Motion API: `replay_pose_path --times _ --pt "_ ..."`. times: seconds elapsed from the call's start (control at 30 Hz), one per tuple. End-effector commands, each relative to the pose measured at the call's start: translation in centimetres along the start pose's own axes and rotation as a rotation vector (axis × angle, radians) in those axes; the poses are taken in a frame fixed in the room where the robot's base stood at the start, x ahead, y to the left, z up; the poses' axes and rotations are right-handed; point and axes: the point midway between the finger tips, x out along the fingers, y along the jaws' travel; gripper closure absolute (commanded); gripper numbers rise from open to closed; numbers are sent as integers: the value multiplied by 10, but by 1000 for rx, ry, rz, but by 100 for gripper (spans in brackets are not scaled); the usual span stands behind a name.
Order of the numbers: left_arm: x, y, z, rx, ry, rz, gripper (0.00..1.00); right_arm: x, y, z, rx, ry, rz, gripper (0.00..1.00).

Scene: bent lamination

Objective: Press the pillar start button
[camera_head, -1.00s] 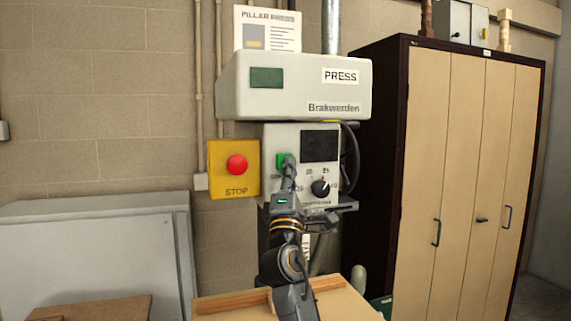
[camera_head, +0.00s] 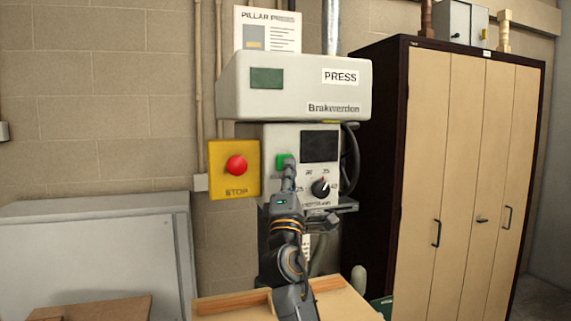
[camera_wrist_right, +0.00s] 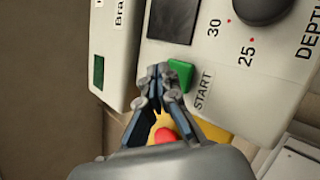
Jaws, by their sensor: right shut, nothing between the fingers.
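The pillar press (camera_head: 290,90) stands against the wall with its lower control panel facing me. The green start button (camera_head: 281,159) sits at the panel's left side. It also shows in the right wrist view (camera_wrist_right: 182,74), beside the printed word START. My right gripper (camera_head: 288,165) is shut and empty, with its fingertips at the button and covering part of it. In the right wrist view the fingertips (camera_wrist_right: 160,72) overlap the button's edge; I cannot tell whether they touch it. My left gripper is not in view.
A yellow box with a red stop button (camera_head: 237,165) is just left of the panel. A black depth knob (camera_head: 320,187) is to the right of the start button. A tall cabinet (camera_head: 460,150) stands at the right, and a wooden worktop (camera_head: 345,306) lies below.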

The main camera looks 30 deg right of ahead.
Motion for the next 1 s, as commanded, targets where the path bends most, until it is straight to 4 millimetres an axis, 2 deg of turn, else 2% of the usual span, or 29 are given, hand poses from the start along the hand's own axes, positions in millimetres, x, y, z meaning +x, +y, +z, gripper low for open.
replay_pose_path --times 0.23,1.0 --pt "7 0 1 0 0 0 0 5 -4 -4 0 0 1 100" --pt "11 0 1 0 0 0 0 9 -6 -6 0 0 1 100"
